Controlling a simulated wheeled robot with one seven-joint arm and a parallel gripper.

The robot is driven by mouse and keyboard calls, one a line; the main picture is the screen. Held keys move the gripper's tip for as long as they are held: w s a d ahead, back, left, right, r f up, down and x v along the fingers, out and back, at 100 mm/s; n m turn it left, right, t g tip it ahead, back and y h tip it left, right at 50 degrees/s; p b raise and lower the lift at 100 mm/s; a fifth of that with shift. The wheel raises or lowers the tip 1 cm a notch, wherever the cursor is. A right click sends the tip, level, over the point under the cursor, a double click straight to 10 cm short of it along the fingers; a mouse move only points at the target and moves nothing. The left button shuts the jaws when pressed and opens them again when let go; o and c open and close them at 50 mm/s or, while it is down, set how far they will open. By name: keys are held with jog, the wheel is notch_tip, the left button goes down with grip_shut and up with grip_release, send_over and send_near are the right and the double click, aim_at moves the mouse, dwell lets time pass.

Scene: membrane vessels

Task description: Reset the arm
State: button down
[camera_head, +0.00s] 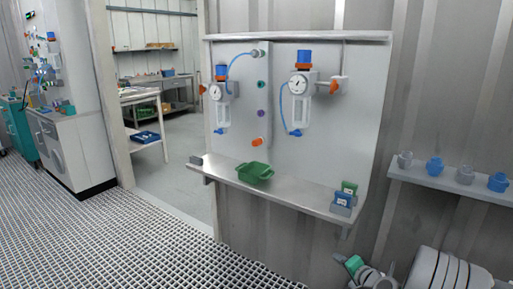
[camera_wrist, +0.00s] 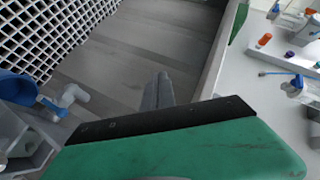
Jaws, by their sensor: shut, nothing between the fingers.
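In the wrist view my gripper (camera_wrist: 158,92) has its dark grey fingers together with nothing between them. They lie in front of grey flooring, beyond my green gripper body. Part of my white arm shows low at the right in the head view, where the fingertips cannot be made out. The fingers look apart from the wall panel (camera_head: 340,125) and its shelf (camera_head: 290,195). The panel also shows at the right of the wrist view, with an orange knob (camera_wrist: 264,40) and a purple knob (camera_wrist: 289,55).
Two vessels with gauges, a left one (camera_head: 222,100) and a right one (camera_head: 300,100), hang on the panel. A green tray (camera_head: 255,173) and small boxes (camera_head: 345,195) stand on the shelf. A side shelf (camera_head: 450,182) holds several fittings. Grated floor (camera_head: 120,250) at the left is clear.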

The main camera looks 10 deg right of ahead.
jog(key=s+a+r+n+g+p, duration=0.2)
jog(key=a+r+n+p, duration=0.15)
jog(key=a+r, duration=0.4)
jog(key=s+a+r+n+g+y+p, duration=0.1)
jog(key=s+a+r+n+g+p, duration=0.2)
jog(key=a+r, duration=0.45)
jog(key=s+a+r+n+g+p, duration=0.1)
jog(key=a+r+n+g+p, duration=0.15)
jog(key=a+r+p, duration=0.4)
jog(key=s+a+r+n+g+h+p, duration=0.1)
jog(key=s+a+r+p, duration=0.2)
jog(key=s+r, duration=0.3)
jog(key=s+a+r+n+g+p, duration=0.2)
jog(key=s+a+r, duration=0.3)
jog(key=s, duration=0.7)
jog(key=shift+a+r+h+p, duration=0.2)
jog(key=shift+r+h+p, duration=0.2)
jog(key=shift+p, duration=0.5)
